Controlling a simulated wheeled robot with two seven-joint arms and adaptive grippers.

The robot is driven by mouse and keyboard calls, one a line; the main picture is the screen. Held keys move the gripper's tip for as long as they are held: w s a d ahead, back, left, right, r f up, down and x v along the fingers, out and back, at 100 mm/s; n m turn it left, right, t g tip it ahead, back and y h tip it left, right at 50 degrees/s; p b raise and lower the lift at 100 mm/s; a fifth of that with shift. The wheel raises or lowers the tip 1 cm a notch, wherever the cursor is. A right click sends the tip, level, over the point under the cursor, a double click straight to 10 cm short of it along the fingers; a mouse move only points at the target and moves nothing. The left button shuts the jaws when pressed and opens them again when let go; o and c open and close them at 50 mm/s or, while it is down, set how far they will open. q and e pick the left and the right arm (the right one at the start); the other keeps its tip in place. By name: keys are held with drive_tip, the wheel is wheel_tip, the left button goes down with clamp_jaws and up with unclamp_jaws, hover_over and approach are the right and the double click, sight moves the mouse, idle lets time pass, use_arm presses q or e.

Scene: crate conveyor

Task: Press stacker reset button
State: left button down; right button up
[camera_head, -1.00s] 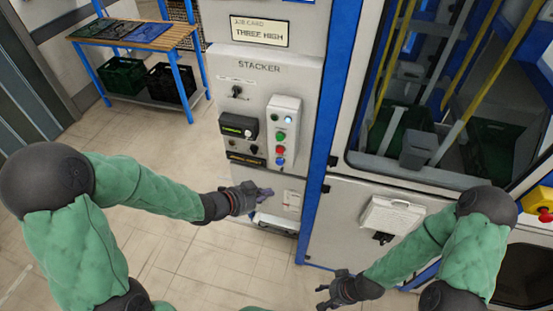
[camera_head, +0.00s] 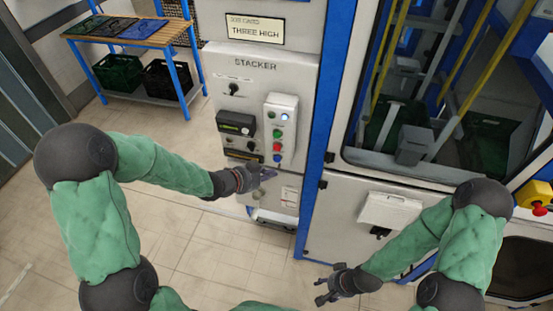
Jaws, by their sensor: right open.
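The stacker panel (camera_head: 235,150) is a pale cabinet face marked STACKER. The button labels are too small to read. My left gripper (camera_head: 265,175) is in front of the panel, just below the button box in the picture, apparently clear of the buttons. Its finger opening is too small to judge. My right gripper (camera_head: 322,289) is open and empty, low in front of the cabinet.
Left of the button box are a small display (camera_head: 236,123) and a black rotary switch (camera_head: 233,89). A blue post (camera_head: 325,100) and a windowed machine enclosure stand to the right. A yellow box with a red emergency button (camera_head: 539,208) is at far right. A crate bench (camera_head: 130,38) stands back left.

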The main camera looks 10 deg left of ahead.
sight(277, 160)
use_arm(q)
drive_tip(key=shift+w, duration=1.35)
drive_tip(key=shift+w, duration=0.15)
idle(0.4)
drive_tip(key=shift+w+p, duration=0.25)
drive_tip(key=shift+p, duration=0.05)
drive_tip(key=shift+w, duration=0.4)
idle(0.7)
drive_tip(key=shift+s, duration=0.15)
idle(0.3)
drive_tip(key=shift+s, duration=0.65)
drive_tip(key=shift+s, duration=0.1)
